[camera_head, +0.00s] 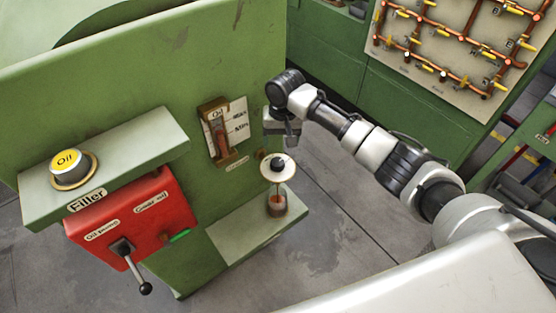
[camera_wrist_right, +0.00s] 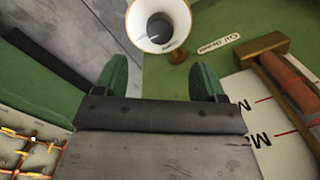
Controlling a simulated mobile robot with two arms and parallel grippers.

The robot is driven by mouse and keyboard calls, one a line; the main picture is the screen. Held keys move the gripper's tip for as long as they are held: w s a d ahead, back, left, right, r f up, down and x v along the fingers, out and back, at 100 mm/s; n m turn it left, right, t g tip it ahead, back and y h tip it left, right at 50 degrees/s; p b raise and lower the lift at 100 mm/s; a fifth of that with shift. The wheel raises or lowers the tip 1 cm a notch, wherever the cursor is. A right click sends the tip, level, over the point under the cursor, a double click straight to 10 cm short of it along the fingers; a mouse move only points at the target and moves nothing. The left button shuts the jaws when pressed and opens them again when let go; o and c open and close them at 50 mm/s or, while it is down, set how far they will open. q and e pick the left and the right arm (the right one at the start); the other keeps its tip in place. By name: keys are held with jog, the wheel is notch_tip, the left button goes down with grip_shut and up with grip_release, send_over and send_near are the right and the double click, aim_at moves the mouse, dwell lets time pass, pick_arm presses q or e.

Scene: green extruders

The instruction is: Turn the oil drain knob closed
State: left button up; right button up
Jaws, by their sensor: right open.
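The oil drain part is a white, funnel-like round piece (camera_head: 291,170) with a dark centre, on the green machine's side near a small label that seems to read "Oil drain" (camera_wrist_right: 221,43). In the right wrist view the white piece (camera_wrist_right: 176,12) is at the top, beyond the fingertips, with a brass fitting (camera_wrist_right: 177,56) beside it. My right gripper (camera_head: 290,138) is just above the white piece in the head view, apart from it. Its green fingers (camera_wrist_right: 160,78) are spread and empty. I cannot tell the knob's turn angle. My left gripper is not in view.
An oil gauge (camera_head: 217,133) is on the panel left of my right gripper. A small cup (camera_head: 277,204) stands on a green ledge (camera_head: 235,232) below. A red box (camera_head: 130,220) with a black lever and a yellow oil cap (camera_head: 66,160) are further left. Grey floor is free at right.

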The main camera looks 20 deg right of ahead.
aim_at(278, 162)
jog(key=f, duration=0.6)
jog(key=f+p, duration=0.1)
jog(key=f, duration=0.3)
jog(key=shift+a, duration=0.3)
jog(key=c, duration=0.9)
